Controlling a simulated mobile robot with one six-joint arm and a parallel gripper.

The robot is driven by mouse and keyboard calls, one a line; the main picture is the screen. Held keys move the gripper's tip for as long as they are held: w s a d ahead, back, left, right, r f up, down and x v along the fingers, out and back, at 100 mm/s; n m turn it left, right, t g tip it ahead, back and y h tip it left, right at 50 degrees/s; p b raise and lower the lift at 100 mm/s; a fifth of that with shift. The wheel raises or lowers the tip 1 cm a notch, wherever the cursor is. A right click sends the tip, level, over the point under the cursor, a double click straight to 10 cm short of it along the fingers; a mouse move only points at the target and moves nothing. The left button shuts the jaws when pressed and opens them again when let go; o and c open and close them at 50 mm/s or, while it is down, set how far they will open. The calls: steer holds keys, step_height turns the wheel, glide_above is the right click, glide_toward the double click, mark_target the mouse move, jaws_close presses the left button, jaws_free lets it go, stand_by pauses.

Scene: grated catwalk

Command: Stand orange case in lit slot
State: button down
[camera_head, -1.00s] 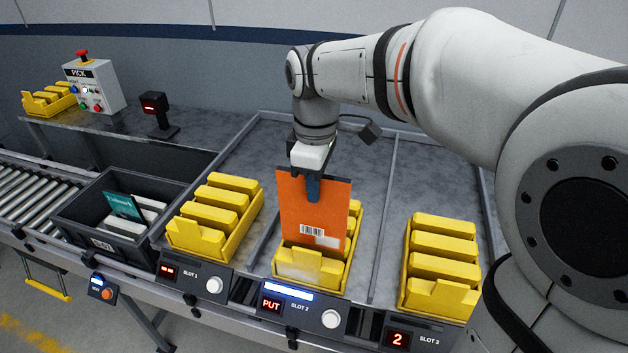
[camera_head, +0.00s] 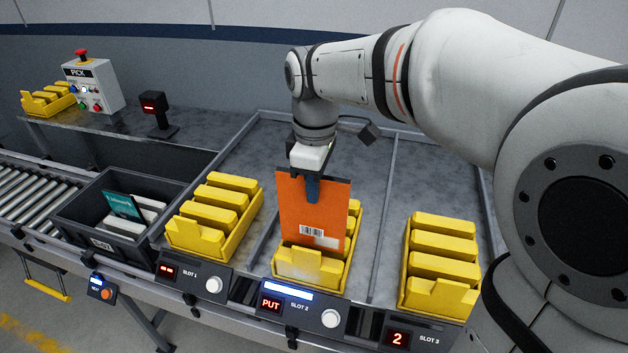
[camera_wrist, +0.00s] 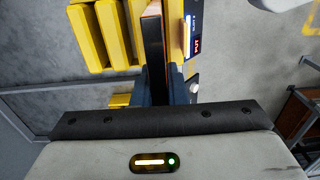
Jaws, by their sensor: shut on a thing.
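The orange case (camera_head: 315,218), with a white barcode label low on its face, stands upright in my gripper (camera_head: 313,188). My gripper is shut on its upper part, with blue fingers either side. The case's lower edge is just behind the front of the yellow rack (camera_head: 338,277) at slot 2; whether it touches the rack's floor is hidden. The slot 2 panel (camera_head: 303,307) shows a lit white-blue bar and a red PUT sign. In the wrist view the case (camera_wrist: 153,40) shows edge-on between the fingers (camera_wrist: 165,82), beside the yellow dividers.
Yellow racks stand left at slot 1 (camera_head: 240,233) and right at slot 3 (camera_head: 403,290). A dark tote (camera_head: 75,220) with a teal case and pale cases is at left. A PICK box (camera_head: 100,85) and a small red-lit device (camera_head: 155,105) stand behind. Bare grey deck lies behind the racks.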

steer(key=shift+f+b, duration=2.85)
steer(key=shift+f, duration=1.25)
steer(key=c, duration=1)
jaws_free()
steer(key=shift+o, duration=0.2)
steer(key=shift+r, duration=0.1)
step_height(320, 180, up, 8)
steer(key=p, duration=0.6)
steer(key=shift+d, duration=0.1)
